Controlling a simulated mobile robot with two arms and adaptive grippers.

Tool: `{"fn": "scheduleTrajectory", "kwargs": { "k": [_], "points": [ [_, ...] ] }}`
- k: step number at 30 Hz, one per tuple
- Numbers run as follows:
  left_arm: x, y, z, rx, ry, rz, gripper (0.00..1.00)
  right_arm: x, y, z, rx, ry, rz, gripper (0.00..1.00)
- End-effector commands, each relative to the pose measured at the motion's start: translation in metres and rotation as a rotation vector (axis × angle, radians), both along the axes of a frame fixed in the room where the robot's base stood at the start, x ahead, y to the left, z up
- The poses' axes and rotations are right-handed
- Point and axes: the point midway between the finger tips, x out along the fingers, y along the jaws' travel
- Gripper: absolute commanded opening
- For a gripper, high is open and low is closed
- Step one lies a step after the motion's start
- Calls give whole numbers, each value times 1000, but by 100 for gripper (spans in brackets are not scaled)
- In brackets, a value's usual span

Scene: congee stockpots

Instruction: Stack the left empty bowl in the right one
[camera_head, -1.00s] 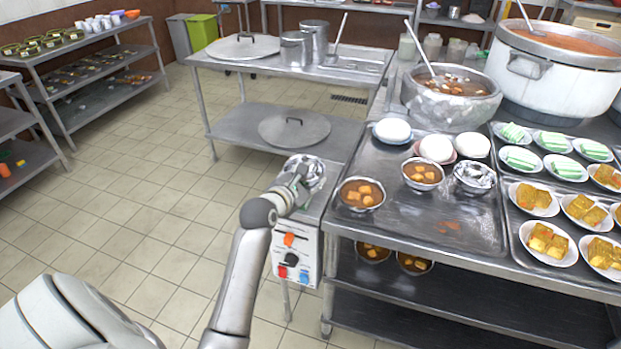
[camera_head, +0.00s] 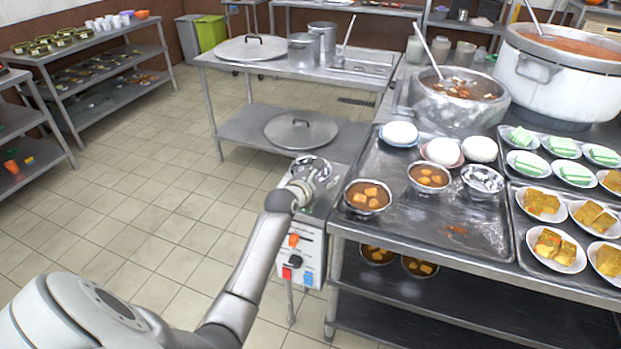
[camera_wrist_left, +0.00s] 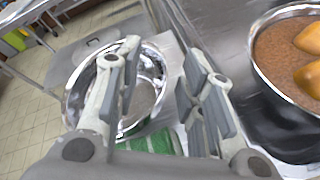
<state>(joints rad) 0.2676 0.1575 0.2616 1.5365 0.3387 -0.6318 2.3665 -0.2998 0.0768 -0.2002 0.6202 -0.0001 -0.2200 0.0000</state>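The left empty bowl (camera_head: 318,164) is shiny metal and stands on the small counter with the control box, partly hidden by my left gripper (camera_head: 303,182). The left wrist view shows this bowl (camera_wrist_left: 150,88) below the fingers. There my left gripper (camera_wrist_left: 163,52) is open and empty, one finger over the bowl's inside and the other beyond its right rim. I cannot tell how far the fingertips reach down. The right empty bowl (camera_head: 482,180), also metal, sits on the tray (camera_head: 420,228), right of a filled bowl. My right gripper is not in view.
Filled bowls (camera_head: 367,196) (camera_head: 429,177) stand close to the right of my gripper, one near the tray's left edge. White bowls (camera_head: 442,151) and a large pot (camera_head: 458,103) are behind. Plates of food (camera_head: 558,248) fill the right side. The tray's front middle is mostly clear.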

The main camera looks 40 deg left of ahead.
Motion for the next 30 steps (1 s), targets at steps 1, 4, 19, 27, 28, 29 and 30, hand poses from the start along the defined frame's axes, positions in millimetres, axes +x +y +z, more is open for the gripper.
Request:
{"fn": "scheduleTrajectory", "kwargs": {
  "k": [1,4,19,27,28,29,30],
  "points": [
    [6,2,-2,2,2,0,36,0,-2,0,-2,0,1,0],
    [15,2,-6,1,0,0,36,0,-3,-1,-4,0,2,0],
    [22,3,-9,0,0,1,25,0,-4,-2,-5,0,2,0],
    [22,3,-9,0,0,1,0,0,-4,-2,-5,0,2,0],
    [22,3,-9,0,0,1,0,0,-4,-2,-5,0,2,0],
    [22,3,-8,2,-2,1,0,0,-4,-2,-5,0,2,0],
    [22,3,-8,2,-1,1,0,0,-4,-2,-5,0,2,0]
  ]
}}
